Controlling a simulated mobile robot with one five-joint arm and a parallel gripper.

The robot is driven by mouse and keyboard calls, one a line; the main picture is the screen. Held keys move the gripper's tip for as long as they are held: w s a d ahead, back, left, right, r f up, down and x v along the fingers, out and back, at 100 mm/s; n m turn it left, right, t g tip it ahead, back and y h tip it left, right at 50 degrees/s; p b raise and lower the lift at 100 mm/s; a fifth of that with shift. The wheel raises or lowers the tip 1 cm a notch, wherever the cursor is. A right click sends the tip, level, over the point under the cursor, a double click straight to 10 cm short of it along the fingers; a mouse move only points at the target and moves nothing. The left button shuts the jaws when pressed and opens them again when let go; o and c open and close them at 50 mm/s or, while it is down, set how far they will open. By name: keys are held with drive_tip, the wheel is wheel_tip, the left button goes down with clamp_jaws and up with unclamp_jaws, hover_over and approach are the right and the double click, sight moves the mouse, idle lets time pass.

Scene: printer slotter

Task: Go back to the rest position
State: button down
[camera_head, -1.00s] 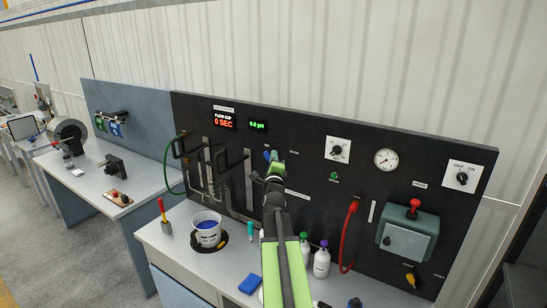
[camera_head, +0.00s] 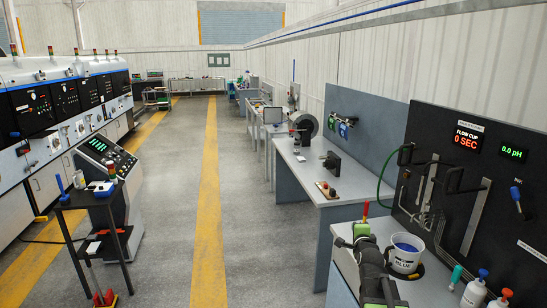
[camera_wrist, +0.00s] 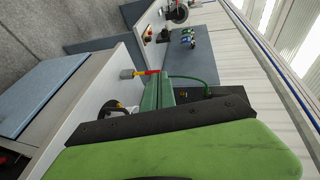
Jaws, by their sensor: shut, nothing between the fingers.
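My gripper (camera_head: 360,234) shows low in the head view, just left of the white bucket (camera_head: 404,262) with blue contents. In the wrist view my gripper's green fingers (camera_wrist: 158,92) lie together, shut, with nothing held. My arm is drawn in at the bottom of the head view, in front of the workbench edge. Whether the gripper touches the bench or the small tool stand behind it is hard to tell from here.
The black control panel (camera_head: 476,170) stands right, with bottles (camera_head: 474,291) before it. A second bench (camera_head: 318,182) lies beyond. A dark stand (camera_head: 90,200) and a console (camera_head: 110,165) are left. The grey floor aisle between is clear.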

drive_tip(key=s+a+f+n+g+y+b, duration=0.1)
drive_tip(key=s+a+f+n+g, duration=0.15)
drive_tip(key=a+f, duration=0.35)
drive_tip(key=s+a+f+n+g+y+b, duration=0.1)
drive_tip(key=s+a+f+n+y, duration=0.15)
drive_tip(key=a+f, duration=0.25)
drive_tip(key=s+a+f+n+g+b, duration=0.2)
drive_tip(key=s+a+f+n+g, duration=0.45)
drive_tip(key=s+f, duration=0.25)
drive_tip(key=s+d+f+n+g, duration=0.1)
drive_tip(key=s+n+g, duration=0.1)
drive_tip(key=s, duration=0.4)
drive_tip(key=s+d+f+n+g+h, duration=0.1)
drive_tip(key=s+n+g, duration=0.2)
drive_tip(key=s+n, duration=0.2)
drive_tip(key=shift+s+d+f+p, duration=0.35)
drive_tip(key=shift+s+d+p, duration=0.05)
drive_tip(key=shift+s, duration=0.25)
drive_tip(key=shift+n, duration=0.25)
